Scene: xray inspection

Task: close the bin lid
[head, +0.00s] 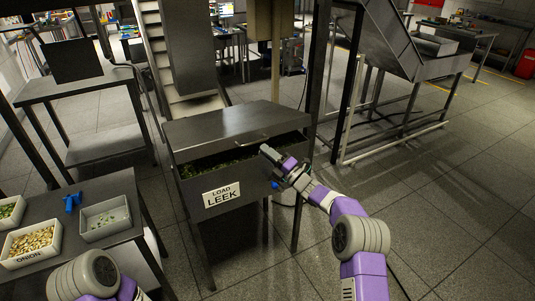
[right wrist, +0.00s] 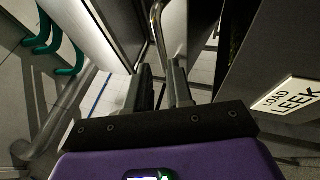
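The bin (head: 185,200) is a grey metal box on legs with a "LOAD LEEK" label (head: 222,194). Its lid (head: 225,122) is partly open: the front edge stands above the bin's rim, and green leek pieces (head: 215,166) show in the gap. A thin handle (head: 252,139) is on the lid's front edge. My right gripper (head: 268,153) is at the bin's front right, just below the lid's edge. In the right wrist view its fingers (right wrist: 160,70) are apart, with a curved metal bar (right wrist: 156,25) just beyond the tips; contact is unclear. My left gripper is out of view.
A side table (head: 125,245) at lower left holds an onion bin (head: 30,262), a grey bin (head: 105,232) and a blue object (head: 72,202). A dark post (head: 316,80) and a metal chute frame (head: 420,70) stand right of the bin.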

